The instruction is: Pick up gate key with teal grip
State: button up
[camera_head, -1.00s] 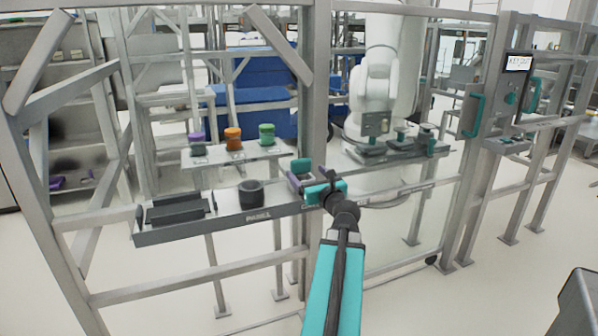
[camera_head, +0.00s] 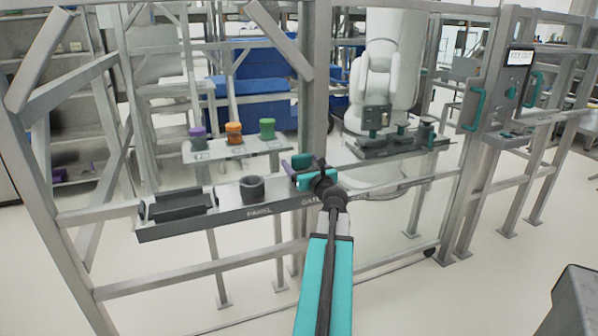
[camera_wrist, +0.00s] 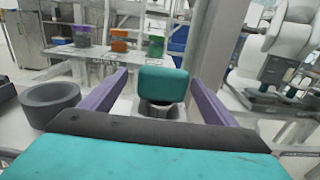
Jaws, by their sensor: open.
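The gate key's teal grip (camera_wrist: 163,84) stands upright in a grey round holder (camera_wrist: 160,110) on the shelf. Its lower part is hidden in or behind the holder. In the head view the teal grip (camera_head: 301,161) shows just beyond my gripper's teal body. My gripper (camera_wrist: 160,77) is open, with one purple finger on each side of the grip and gaps visible between fingers and grip. In the head view my gripper (camera_head: 294,168) partly covers the holder.
The grey shelf (camera_head: 225,219) is fixed to a metal frame. An empty dark round holder (camera_head: 252,188) and a black tray (camera_head: 180,205) stand to the left. A metal post (camera_head: 316,100) rises close behind my gripper. Purple, orange and green items (camera_head: 234,133) stand on a table behind.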

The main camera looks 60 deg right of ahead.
jog(key=shift+d, duration=0.1)
dwell(0.3)
jog(key=shift+x, duration=2.6)
jog(key=shift+s+d+f, duration=0.1)
jog(key=shift+c, duration=0.2)
jog(key=c, duration=1.2)
jog(key=shift+c, duration=0.2)
jog(key=shift+r+p, duration=1.1)
jog(key=shift+r, duration=3.9)
jog(key=shift+r, duration=0.1)
jog(key=shift+r+p, duration=2.95)
jog(key=shift+p, duration=0.2)
